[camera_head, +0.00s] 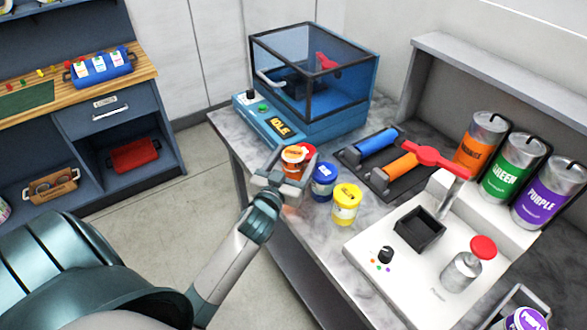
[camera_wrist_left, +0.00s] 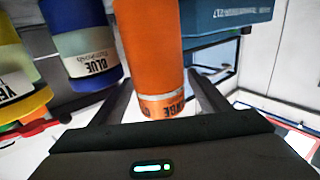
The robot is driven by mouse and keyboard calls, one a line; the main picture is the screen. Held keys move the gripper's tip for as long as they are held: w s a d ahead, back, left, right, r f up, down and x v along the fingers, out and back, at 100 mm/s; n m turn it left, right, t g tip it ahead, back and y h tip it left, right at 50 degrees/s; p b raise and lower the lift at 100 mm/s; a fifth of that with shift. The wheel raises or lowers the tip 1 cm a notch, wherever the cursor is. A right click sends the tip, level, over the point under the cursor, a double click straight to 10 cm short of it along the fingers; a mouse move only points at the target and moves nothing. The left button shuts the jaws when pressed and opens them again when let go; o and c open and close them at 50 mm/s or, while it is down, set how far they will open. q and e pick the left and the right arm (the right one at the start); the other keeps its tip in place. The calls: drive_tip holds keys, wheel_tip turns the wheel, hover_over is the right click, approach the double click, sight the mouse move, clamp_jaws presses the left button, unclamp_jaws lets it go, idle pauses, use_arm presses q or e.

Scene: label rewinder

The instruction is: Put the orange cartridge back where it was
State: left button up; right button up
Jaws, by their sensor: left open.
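The orange cartridge (camera_head: 294,156) is a small orange jar at the left edge of the marble-look bench, by a blue jar. In the left wrist view the orange cartridge (camera_wrist_left: 152,45) stands between the two fingers, its label partly showing. My left gripper (camera_head: 284,181) is at it with the fingers open, one on each side. The wrist view shows the left gripper (camera_wrist_left: 168,100) apart from the jar on at least the right side. Finger contact in the head view is hidden by the gripper.
A blue jar (camera_head: 324,182) and a yellow jar (camera_head: 345,205) stand close to its right. A glass-lidded blue machine (camera_head: 310,90) is behind. A dark tray (camera_head: 352,158) holds blue and orange rollers. A white press (camera_head: 400,262) and several large cans stand right.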

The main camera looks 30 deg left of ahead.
use_arm(q)
drive_tip(key=shift+w+a+p, duration=0.25)
drive_tip(key=shift+w+p, duration=0.05)
drive_tip(key=shift+w, duration=0.95)
drive_tip(key=shift+c, duration=0.2)
drive_tip(key=c, duration=1.6)
drive_tip(key=shift+r, duration=0.15)
wheel_tip(320, 180, up, 18)
drive_tip(key=b, duration=0.3)
